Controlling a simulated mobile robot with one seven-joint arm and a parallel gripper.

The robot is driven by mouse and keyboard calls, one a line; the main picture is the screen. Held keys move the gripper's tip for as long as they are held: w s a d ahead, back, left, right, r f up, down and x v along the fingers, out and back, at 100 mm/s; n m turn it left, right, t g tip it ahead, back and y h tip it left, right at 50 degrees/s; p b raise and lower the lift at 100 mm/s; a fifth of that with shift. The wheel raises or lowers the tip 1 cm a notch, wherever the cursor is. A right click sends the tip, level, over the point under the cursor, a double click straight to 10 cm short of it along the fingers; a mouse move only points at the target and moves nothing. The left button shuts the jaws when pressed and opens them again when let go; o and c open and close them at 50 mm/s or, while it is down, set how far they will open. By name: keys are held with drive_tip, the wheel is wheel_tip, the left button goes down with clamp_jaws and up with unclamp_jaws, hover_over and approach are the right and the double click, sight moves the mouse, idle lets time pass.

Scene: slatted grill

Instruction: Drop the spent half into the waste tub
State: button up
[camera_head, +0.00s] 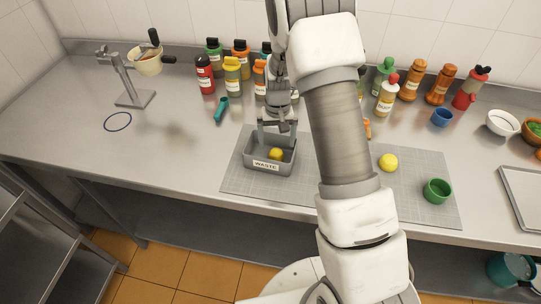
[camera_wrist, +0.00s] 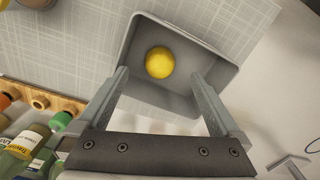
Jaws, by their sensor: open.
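The grey waste tub (camera_head: 258,165), labelled WASTE, stands on the grey mat at the middle of the counter. It also shows in the wrist view (camera_wrist: 225,78). A yellow lemon half (camera_head: 276,154) lies inside the tub; in the wrist view it (camera_wrist: 160,62) rests on the tub floor, apart from the fingers. My gripper (camera_head: 277,128) is open and empty above the tub, with its fingertips (camera_wrist: 160,82) over the tub's opening. A second yellow lemon piece (camera_head: 388,162) lies on the mat to the right of my arm.
A green cup (camera_head: 437,190) stands on the mat's right part. Several bottles (camera_head: 232,76) line the back of the counter. A metal stand (camera_head: 132,85) is at the left. A teal tool (camera_head: 221,109) lies left of the tub. My arm hides part of the mat.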

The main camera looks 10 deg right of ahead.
wheel_tip(320, 180, up, 17)
drive_tip(key=b, duration=0.1)
drive_tip(key=shift+r, duration=0.15)
idle(0.4)
drive_tip(key=s+r+t, duration=0.3)
drive_tip(key=s+r, duration=0.8)
drive_tip(key=s, duration=0.3)
drive_tip(key=s+n+t, duration=0.1)
drive_tip(key=s+t, duration=0.1)
drive_tip(key=s, duration=1.1)
drive_tip(key=shift+t, duration=0.3)
drive_tip(key=shift+d+f, duration=0.1)
drive_tip(key=shift+d, duration=0.05)
